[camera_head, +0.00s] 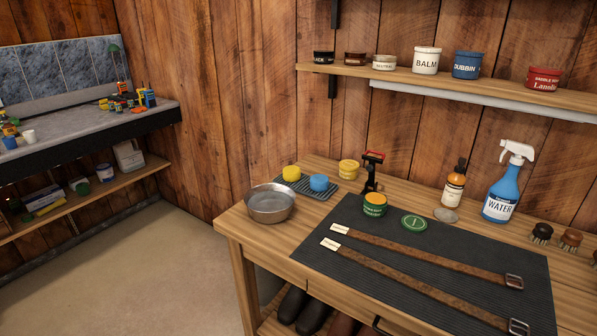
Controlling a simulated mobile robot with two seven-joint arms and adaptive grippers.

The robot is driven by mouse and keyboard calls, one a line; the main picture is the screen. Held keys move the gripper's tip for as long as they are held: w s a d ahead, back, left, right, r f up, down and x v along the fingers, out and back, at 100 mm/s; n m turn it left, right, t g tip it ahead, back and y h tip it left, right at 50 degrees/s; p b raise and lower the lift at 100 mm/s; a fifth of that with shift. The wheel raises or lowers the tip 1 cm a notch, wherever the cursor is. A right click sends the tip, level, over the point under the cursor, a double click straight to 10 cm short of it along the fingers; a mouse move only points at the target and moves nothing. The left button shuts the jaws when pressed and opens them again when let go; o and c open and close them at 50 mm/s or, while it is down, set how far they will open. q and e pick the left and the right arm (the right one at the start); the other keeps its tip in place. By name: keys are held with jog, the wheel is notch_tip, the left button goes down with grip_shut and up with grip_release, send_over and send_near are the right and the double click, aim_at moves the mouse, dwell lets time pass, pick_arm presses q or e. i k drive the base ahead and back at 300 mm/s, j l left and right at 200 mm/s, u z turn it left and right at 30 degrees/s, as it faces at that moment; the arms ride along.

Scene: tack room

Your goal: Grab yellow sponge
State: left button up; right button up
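A round yellow sponge (291,172) sits at the back left of the wooden workbench, on a dark ribbed tray (306,188). A round blue sponge (319,183) sits on the same tray, to its right and nearer the front. Another yellow round item (348,169), which looks like a small stack, stands on the bench to the right of the tray; I cannot tell exactly what it is. Neither of my grippers is in view.
A metal bowl (270,204) stands left and in front of the tray. A red-and-black clamp-like tool (371,172) and an open green tin (375,205) stand to the right. Two leather straps lie on the dark mat (390,283). A shelf (440,82) hangs above.

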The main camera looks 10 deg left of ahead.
aim_at(292, 174)
jog(key=i+j+z, duration=0.25)
jog(key=j+z, duration=0.2)
jog(key=j, duration=0.45)
jog(key=i+j+z, duration=0.15)
jog(key=j+z, duration=0.35)
jog(key=j, duration=0.4)
jog(key=j+z, duration=0.45)
jog(key=j, duration=0.5)
jog(key=k+j+z, duration=0.25)
jog(key=j+z, duration=0.2)
jog(key=j, duration=0.45)
